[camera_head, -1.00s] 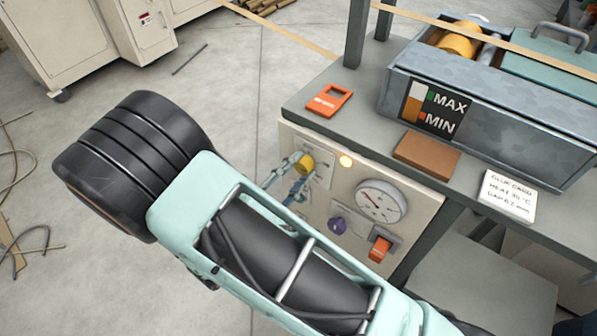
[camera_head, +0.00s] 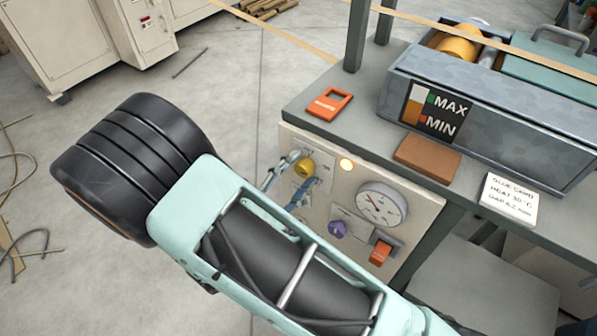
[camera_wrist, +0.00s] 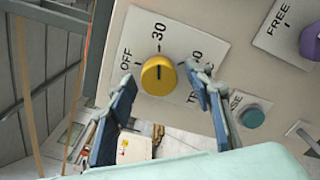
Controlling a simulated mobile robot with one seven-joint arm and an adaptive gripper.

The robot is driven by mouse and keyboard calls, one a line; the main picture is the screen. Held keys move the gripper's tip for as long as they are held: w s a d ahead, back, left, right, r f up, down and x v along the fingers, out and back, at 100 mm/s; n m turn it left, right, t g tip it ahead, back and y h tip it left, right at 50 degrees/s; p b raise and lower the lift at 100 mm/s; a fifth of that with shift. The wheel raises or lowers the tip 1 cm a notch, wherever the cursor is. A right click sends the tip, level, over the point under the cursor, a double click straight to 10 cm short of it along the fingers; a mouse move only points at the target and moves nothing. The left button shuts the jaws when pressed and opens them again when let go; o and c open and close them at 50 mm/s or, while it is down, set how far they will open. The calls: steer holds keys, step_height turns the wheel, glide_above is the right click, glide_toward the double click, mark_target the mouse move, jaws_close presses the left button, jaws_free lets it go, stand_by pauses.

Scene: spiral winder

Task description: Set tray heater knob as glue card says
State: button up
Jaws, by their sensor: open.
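The yellow heater knob (camera_head: 304,168) sits on the cream panel. In the wrist view the knob (camera_wrist: 158,76) is on a white plate marked OFF, 30 and a partly hidden higher number; its dark pointer line looks aimed at 30. My gripper (camera_head: 301,172) is open, its two blue-padded fingers on either side of the knob in the wrist view, apparently clear of it. The glue card (camera_head: 510,198) lies on the bench and reads HEAT 30 °C, with a gap line below. The lower plate label is partly hidden by a finger.
A teal button (camera_wrist: 252,117) is near my right finger. An orange tag (camera_head: 330,103) and brown block (camera_head: 427,158) lie above.

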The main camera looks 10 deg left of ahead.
steer(key=v, duration=1.2)
stand_by(0.3)
